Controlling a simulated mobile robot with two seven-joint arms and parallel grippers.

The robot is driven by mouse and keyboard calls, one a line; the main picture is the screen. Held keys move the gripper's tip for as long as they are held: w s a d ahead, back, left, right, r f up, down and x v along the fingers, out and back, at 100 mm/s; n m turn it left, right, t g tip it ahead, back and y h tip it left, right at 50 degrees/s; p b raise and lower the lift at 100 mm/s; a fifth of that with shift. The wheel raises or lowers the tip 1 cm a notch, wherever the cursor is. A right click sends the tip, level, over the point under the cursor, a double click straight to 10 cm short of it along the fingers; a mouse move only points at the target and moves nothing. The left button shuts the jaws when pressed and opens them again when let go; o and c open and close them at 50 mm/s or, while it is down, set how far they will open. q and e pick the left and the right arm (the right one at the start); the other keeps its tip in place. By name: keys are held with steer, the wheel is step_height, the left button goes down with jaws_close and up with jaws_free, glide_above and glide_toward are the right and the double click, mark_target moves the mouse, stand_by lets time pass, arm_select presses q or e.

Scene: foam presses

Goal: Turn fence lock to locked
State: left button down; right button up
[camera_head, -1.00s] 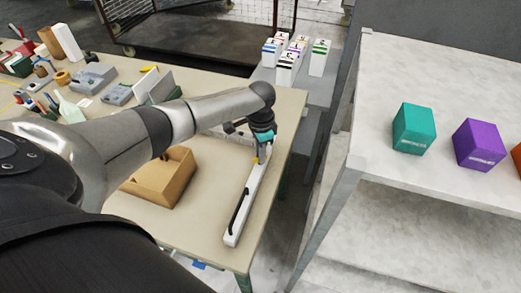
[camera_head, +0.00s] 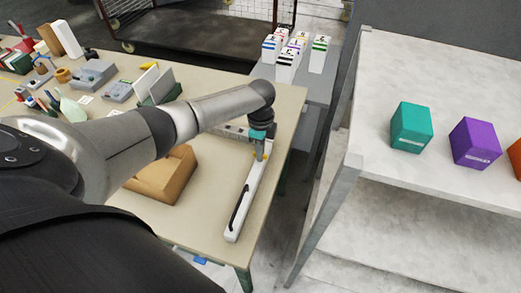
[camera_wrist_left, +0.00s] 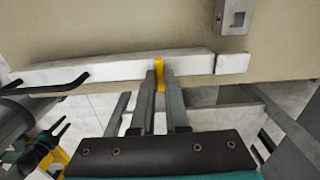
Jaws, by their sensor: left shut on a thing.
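The fence is a long white bar with a black handle, lying along the right edge of the beige table; it shows in the head view (camera_head: 236,222) and across the left wrist view (camera_wrist_left: 110,70). The fence lock is a small yellow lever on the bar, seen in the left wrist view (camera_wrist_left: 159,68). My left gripper (camera_wrist_left: 160,80) is shut on the yellow lever, one finger on each side. In the head view my left gripper (camera_head: 260,152) points down at the bar and hides most of the lever. My right gripper is not in view.
An open cardboard box (camera_head: 172,185) sits left of the fence. Tools and grey blocks (camera_head: 93,75) crowd the table's far left. White labelled boxes (camera_head: 287,66) stand behind. A pale shelf (camera_head: 375,130) with teal (camera_head: 411,128) and purple (camera_head: 476,142) cubes is at right.

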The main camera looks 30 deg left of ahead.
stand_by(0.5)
arm_select(q)
steer(key=c, duration=0.9)
jaws_free()
step_height(320, 180, up, 15)
steer(key=shift+r+p, duration=0.15)
steer(key=shift+p, duration=0.3)
